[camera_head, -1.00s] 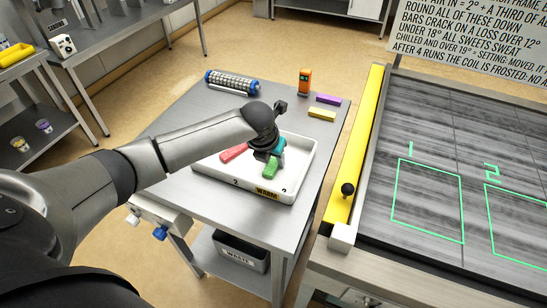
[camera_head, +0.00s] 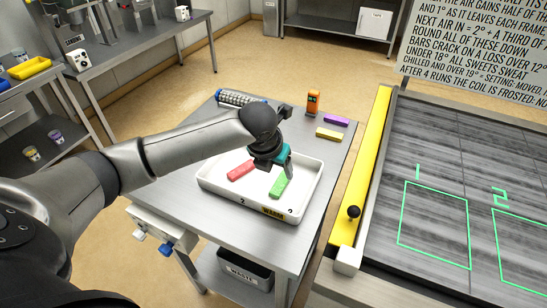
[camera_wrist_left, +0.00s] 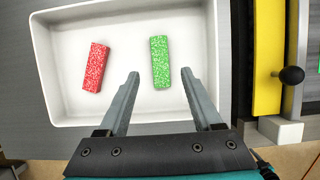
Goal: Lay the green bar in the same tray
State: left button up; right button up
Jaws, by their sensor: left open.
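The green bar (camera_head: 281,186) lies flat in the white tray (camera_head: 215,187), to the right of the red bar (camera_head: 241,170). The tray stands on the metal table and carries a "WARM" label. My left gripper (camera_head: 288,170) is over the tray close to the green bar. In the left wrist view the gripper (camera_wrist_left: 160,78) is open with nothing between its fingers. There the green bar (camera_wrist_left: 161,62) lies ahead between the finger lines, and the red bar (camera_wrist_left: 96,67) lies to the left, apart from it. My right gripper is not in view.
Purple (camera_head: 336,120) and yellow (camera_head: 329,134) bars lie on the table behind the tray, near an orange device (camera_head: 313,103) and a blue-ended roller (camera_head: 238,98). A yellow rail (camera_head: 360,165) edges the dark slab at right. A waste bin (camera_head: 246,271) sits below.

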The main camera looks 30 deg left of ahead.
pick_arm(q)
jog(key=shift+v, duration=2.6)
